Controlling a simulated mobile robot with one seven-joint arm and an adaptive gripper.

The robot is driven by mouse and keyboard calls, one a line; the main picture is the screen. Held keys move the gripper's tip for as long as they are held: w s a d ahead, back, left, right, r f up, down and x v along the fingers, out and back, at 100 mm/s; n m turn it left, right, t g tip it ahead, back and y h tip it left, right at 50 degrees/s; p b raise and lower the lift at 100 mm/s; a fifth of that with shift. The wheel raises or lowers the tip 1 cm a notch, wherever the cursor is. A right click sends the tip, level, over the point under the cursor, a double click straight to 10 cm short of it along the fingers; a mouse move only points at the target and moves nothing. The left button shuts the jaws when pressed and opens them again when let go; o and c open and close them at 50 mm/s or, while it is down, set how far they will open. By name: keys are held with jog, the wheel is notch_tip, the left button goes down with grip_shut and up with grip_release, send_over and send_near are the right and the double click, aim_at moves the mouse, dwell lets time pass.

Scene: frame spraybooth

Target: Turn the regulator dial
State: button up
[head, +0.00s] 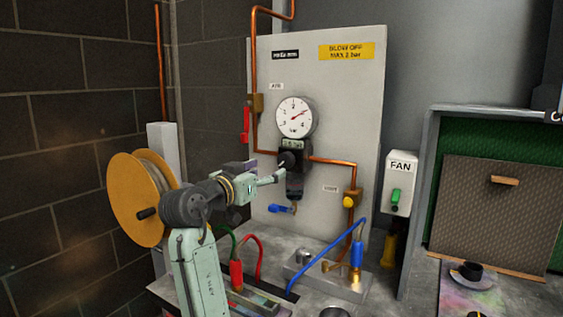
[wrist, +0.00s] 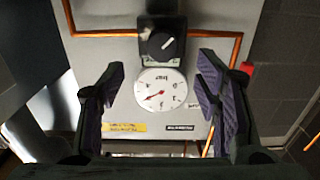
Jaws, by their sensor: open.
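The regulator dial is a black round knob with a white pointer mark in the wrist view (wrist: 162,44). It sits on a dark regulator body below a round white gauge (head: 294,117) with a red needle. In the head view the dial (head: 290,159) is dark and its mark is hard to make out. My gripper (head: 279,174) is open and empty in front of the panel, close to the regulator. In the wrist view, which is upside down, its fingers (wrist: 160,66) are spread left and right of the dial and gauge, apart from both.
Copper pipes (head: 333,161) run to both sides of the regulator. A red valve handle (head: 245,124), a blue lever (head: 280,208) and a yellow knob (head: 348,202) are nearby. A fan switch box (head: 400,182) is at right, a hose reel (head: 138,200) at left.

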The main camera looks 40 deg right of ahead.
aim_at(284, 162)
jog(key=p+x, duration=0.3)
jog(key=x, duration=0.6)
jog(key=shift+w+d, duration=0.2)
jog(key=shift+d, duration=0.05)
jog(key=c, duration=1.2)
jog(key=shift+o, duration=0.2)
jog(key=shift+n, duration=0.4)
